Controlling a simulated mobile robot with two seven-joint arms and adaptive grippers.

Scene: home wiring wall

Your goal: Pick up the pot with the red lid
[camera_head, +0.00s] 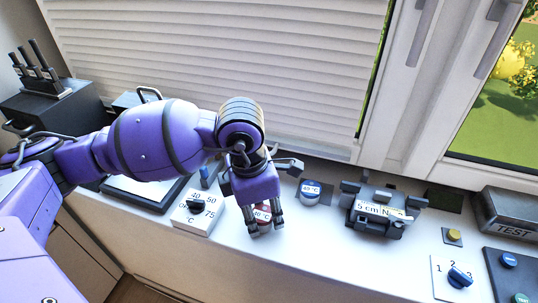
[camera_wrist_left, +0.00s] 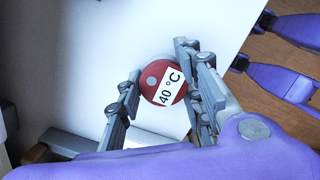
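The pot with the red lid stands on the white counter; its round lid (camera_wrist_left: 163,83) carries a "40 °C" label in the left wrist view. In the head view only part of the red lid (camera_head: 263,212) shows between my fingers. My left gripper (camera_head: 262,232) points down over the pot, and in the left wrist view its fingers (camera_wrist_left: 160,92) stand on either side of the lid. The right finger is at or very near the lid's edge, and a small gap shows on the left. The fingers are apart; firm contact is not clear. My right gripper is not identifiable.
A pot with a blue lid (camera_head: 311,190) stands just right of my left gripper. A white temperature dial (camera_head: 199,212) is to its left. A grey "5 cm N" device (camera_head: 380,212) and a TEST box (camera_head: 513,216) are further right. The counter's front middle (camera_head: 330,250) is clear.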

